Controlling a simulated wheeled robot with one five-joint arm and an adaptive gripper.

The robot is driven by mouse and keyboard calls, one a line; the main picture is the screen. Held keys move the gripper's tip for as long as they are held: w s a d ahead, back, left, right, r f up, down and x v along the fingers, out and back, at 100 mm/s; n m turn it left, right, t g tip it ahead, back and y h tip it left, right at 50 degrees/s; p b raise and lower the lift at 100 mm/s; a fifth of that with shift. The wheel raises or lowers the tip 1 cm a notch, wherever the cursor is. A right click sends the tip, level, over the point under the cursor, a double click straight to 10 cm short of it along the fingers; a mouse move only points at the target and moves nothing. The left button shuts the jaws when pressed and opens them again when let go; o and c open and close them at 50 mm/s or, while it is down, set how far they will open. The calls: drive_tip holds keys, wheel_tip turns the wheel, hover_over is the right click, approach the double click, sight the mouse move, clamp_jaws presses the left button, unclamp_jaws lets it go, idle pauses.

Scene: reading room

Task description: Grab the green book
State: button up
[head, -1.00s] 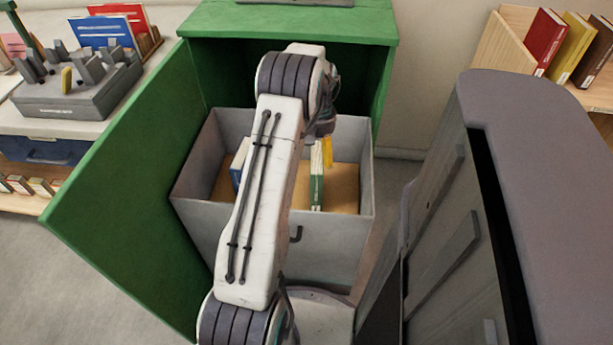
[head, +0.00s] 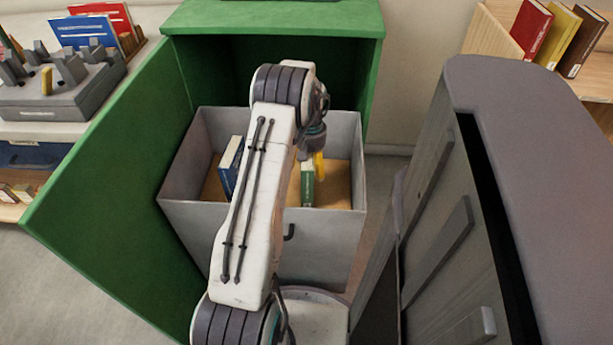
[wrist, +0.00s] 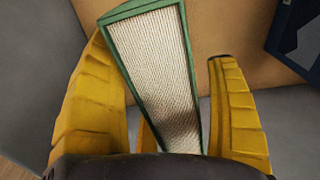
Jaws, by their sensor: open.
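The green book (head: 308,186) stands in the open grey drawer (head: 335,222) of the green cabinet, toward the drawer's right half. In the wrist view its green cover edges and pale page block (wrist: 155,75) show from above, slightly tilted in the picture. My gripper (wrist: 165,95) is open, with its yellow fingers on either side of the book. The left finger looks close to the cover; a gap shows on the right. I cannot tell whether either touches. In the head view my arm hides part of the drawer and most of the gripper, with a yellow finger (head: 319,165) showing.
A blue book (head: 230,165) stands in the drawer's left part, and its corner shows in the wrist view (wrist: 296,38). The green cabinet door (head: 105,190) stands open on the left. A grey cabinet (head: 530,170) stands close on the right.

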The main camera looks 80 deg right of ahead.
drive_tip(key=c, duration=1.3)
drive_tip(key=shift+r, duration=0.1)
drive_tip(key=shift+c, duration=0.4)
drive_tip(key=shift+r, duration=0.15)
